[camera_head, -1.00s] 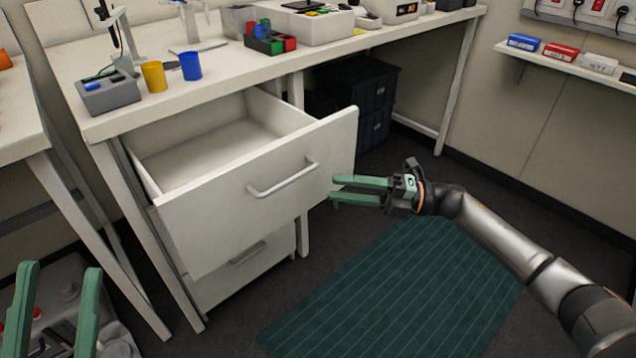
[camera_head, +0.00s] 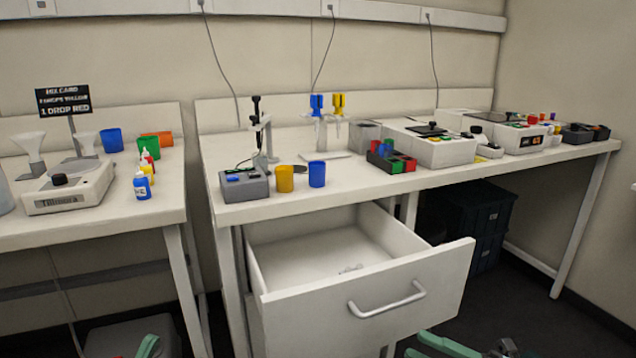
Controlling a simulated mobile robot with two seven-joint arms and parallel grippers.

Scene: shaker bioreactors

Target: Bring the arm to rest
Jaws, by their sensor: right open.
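My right gripper (camera_head: 418,345) shows at the bottom edge, just right of centre. Its green fingers are parted and I see nothing between them. It is low, below the handle of the open white drawer (camera_head: 450,285), and appears apart from it. Most of my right arm is out of view. A green fingertip of my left gripper (camera_head: 148,346) shows at the bottom left; the rest of it is cut off. The drawer is pulled out under the bench, with a small pale item (camera_head: 350,268) inside.
The white bench (camera_head: 330,193) holds a grey block (camera_head: 244,184), a yellow cup (camera_head: 285,178), a blue cup (camera_head: 317,173) and several devices. A left table (camera_head: 95,222) carries a scale (camera_head: 70,192) and bottles. Dark crates (camera_head: 475,220) stand under the bench.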

